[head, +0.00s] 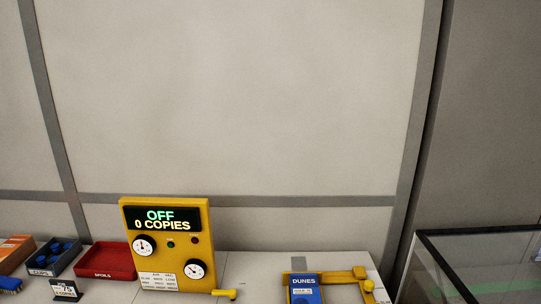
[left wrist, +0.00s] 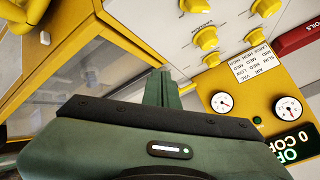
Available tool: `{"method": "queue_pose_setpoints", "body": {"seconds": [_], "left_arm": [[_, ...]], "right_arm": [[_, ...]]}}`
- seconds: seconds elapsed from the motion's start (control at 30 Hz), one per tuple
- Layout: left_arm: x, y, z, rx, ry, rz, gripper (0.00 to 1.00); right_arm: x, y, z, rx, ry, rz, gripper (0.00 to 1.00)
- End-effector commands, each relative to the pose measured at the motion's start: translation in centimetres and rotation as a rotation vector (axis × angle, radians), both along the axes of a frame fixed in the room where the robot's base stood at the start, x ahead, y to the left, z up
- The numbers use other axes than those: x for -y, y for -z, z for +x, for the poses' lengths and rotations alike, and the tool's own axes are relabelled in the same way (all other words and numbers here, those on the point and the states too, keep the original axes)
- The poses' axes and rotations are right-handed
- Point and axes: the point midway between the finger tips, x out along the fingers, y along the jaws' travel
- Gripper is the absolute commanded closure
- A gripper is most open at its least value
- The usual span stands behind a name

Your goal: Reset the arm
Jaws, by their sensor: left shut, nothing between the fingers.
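My left gripper (left wrist: 162,88) shows in the left wrist view, with its green fingers together and nothing between them. It points toward a white panel with yellow knobs (left wrist: 206,38), apart from it as far as I can tell. Neither arm shows in the head view, and my right gripper is in neither view. A yellow control box (head: 172,256) stands on the counter in the head view, its display reading "OFF 0 COPIES". The same box (left wrist: 255,95) shows rotated at the right of the left wrist view.
A red tray (head: 106,261), a dark bin of blue pieces (head: 42,268) and a small number card (head: 65,289) are left of the box. A blue "DUNES" item (head: 305,290) sits at a yellow bracket (head: 340,276) on the right. A glass-sided case (head: 470,235) stands far right.

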Motion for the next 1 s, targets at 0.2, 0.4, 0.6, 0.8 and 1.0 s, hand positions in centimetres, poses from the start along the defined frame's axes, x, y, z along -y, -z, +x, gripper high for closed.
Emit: {"method": "queue_pose_setpoints", "body": {"seconds": [0.2, 0.4, 0.6, 0.8, 1.0], "left_arm": [[-0.3, 0.6, -7.5, -0.249, -0.247, -0.135, 1.00], [-0.7, 0.6, -12.9, -0.416, -0.403, -0.204, 1.00], [-1.0, 0.2, -18.1, -0.565, -0.540, -0.254, 1.00], [-0.9, 5.7, -17.2, -0.584, -0.541, -0.244, 1.00], [-0.8, 11.7, -16.6, -0.603, -0.540, -0.236, 1.00]], "right_arm": [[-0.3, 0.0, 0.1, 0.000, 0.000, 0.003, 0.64], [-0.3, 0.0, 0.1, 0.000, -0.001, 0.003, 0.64], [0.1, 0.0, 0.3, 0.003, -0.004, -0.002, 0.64], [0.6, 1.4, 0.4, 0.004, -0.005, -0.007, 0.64], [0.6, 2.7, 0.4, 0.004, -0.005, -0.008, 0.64]]}}
